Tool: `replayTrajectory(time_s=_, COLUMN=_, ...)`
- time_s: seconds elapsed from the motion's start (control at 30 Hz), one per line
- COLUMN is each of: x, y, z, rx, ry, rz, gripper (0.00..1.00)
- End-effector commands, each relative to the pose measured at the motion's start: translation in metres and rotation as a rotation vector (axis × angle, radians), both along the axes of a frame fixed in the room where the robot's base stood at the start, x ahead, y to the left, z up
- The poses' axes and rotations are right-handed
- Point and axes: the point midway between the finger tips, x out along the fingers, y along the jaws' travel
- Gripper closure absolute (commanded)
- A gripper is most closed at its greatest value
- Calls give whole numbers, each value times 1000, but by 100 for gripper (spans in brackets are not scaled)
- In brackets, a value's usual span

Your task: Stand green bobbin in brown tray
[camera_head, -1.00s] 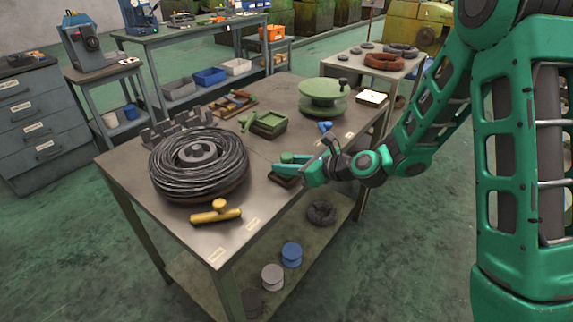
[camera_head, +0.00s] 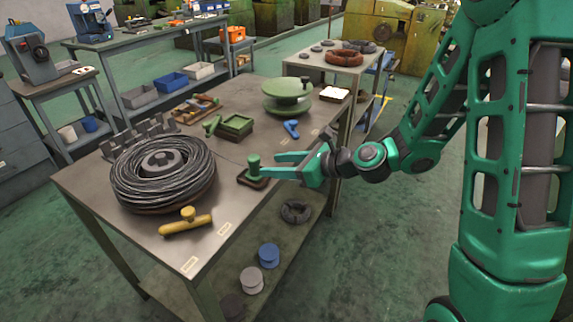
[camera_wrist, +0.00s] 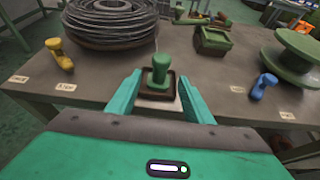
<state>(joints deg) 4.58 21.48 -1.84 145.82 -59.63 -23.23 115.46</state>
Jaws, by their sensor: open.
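The green bobbin (camera_head: 254,165) stands upright in the small brown tray (camera_head: 246,180) near the table's front edge. In the wrist view the bobbin (camera_wrist: 160,70) stands in the middle of the brown tray (camera_wrist: 146,97), between the fingertips and a little beyond them. My gripper (camera_head: 277,164) is open, with its green fingers pointing at the bobbin and apart from it. In the wrist view the two fingers of my gripper (camera_wrist: 158,90) are spread to either side of the tray, with nothing held.
A large wire coil (camera_head: 163,172) and a yellow handled piece (camera_head: 187,221) lie to the left. A green tray (camera_head: 235,125), a blue piece (camera_head: 291,128) and a large green spool (camera_head: 287,97) stand behind. Spools and a dark ring (camera_head: 295,211) lie on the lower shelf.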

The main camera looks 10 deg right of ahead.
Motion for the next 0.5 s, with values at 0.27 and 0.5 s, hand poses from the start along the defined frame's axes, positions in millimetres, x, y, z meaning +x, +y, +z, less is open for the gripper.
replayTrajectory(time_s=0.27, x=-9, y=-14, z=5, rx=2, ry=5, rz=-3, gripper=53)
replayTrajectory(time_s=0.5, x=-12, y=-19, z=7, rx=3, ry=5, rz=-4, gripper=53)
